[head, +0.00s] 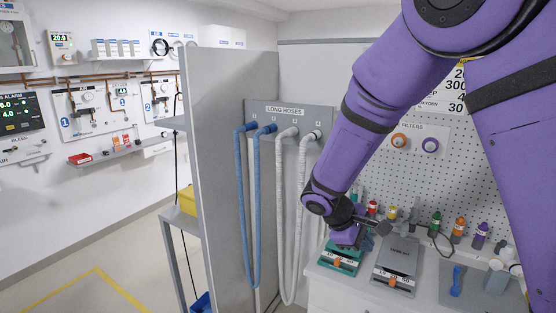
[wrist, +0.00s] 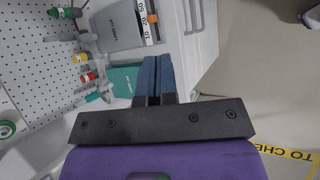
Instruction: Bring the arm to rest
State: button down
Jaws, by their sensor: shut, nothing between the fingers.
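My purple arm reaches down from the upper right in the head view. My gripper (head: 384,228) is over the workbench, beside the teal device and the grey device. In the wrist view my gripper (wrist: 152,62) shows two dark blue fingers pressed together, with nothing between them. The teal device (head: 342,262) is partly hidden by my wrist in the head view. The grey device (head: 399,255) lies to its right, and it also shows in the wrist view (wrist: 118,24) above my fingers.
A pegboard (head: 500,150) stands behind the bench. Small bottles with coloured caps, such as an orange one (head: 459,226), stand along the bench back. Open floor (head: 130,250) lies left.

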jog(key=s+d+r+m+y, duration=0.3)
jog(key=s+d+r, duration=0.15)
jog(key=r, duration=0.25)
jog(key=s+d+r+m+y, duration=0.2)
jog(key=s+d+r+m, duration=0.1)
jog(key=s+r, duration=0.35)
jog(key=s+d+r+m+t+y, duration=0.1)
jog(key=s+r+m+t, duration=0.1)
jog(key=s+r, duration=0.2)
jog(key=s+d+r+m+t+y, duration=0.1)
jog(key=s+r, duration=0.3)
jog(key=s, duration=0.5)
jog(key=shift+s+d+m+t+y, duration=0.25)
jog(key=shift+m+t+y, duration=0.2)
jog(key=shift+t, duration=0.35)
